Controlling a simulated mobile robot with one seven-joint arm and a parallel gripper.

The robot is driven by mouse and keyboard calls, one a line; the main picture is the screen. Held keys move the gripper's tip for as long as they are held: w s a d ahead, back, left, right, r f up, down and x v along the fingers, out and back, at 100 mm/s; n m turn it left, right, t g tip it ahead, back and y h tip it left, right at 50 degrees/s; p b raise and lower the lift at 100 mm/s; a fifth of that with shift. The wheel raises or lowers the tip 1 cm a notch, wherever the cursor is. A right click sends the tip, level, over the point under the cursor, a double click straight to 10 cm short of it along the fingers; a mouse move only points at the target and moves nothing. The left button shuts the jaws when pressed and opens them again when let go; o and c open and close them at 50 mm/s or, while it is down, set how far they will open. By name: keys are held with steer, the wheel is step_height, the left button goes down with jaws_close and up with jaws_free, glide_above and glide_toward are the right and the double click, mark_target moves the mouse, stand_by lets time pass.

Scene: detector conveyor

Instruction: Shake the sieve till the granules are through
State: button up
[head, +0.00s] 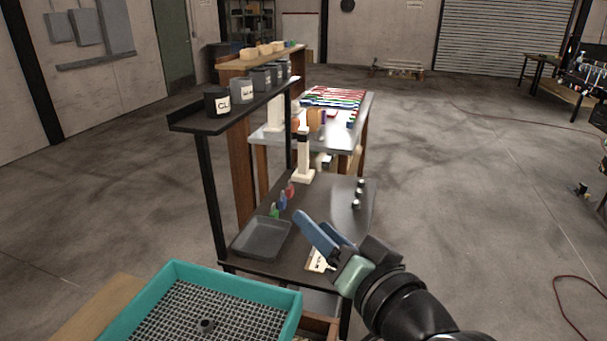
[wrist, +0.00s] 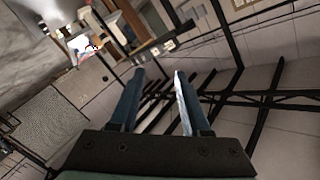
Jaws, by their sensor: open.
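The sieve (head: 288,304) has a teal rectangular frame and a grey wire mesh, at the bottom left of the head view, cut off by the lower edge. A small dark round piece (head: 206,325) is at the middle of the mesh. I cannot make out loose granules on it. My gripper (head: 312,224) is up and to the right of the sieve, apart from it, with blue fingers. In the wrist view the two fingers (wrist: 158,73) stand apart with nothing between them. A grey mesh-like patch (wrist: 50,122) shows at the left there; I cannot tell whether it is the sieve.
A wooden surface (head: 88,312) lies by the sieve's left side. Beyond it stands a dark table with a black tray (head: 262,238), small coloured items and a white stand (head: 303,160). A shelf with dark labelled pots (head: 217,102) rises at its left. Open floor lies right.

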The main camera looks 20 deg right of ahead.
step_height(320, 180, up, 7)
steer(key=w+a+n+t+p, duration=0.1)
steer(key=a, duration=0.1)
steer(key=shift+f+h, duration=0.2)
steer(key=shift+h, duration=0.2)
stand_by(0.8)
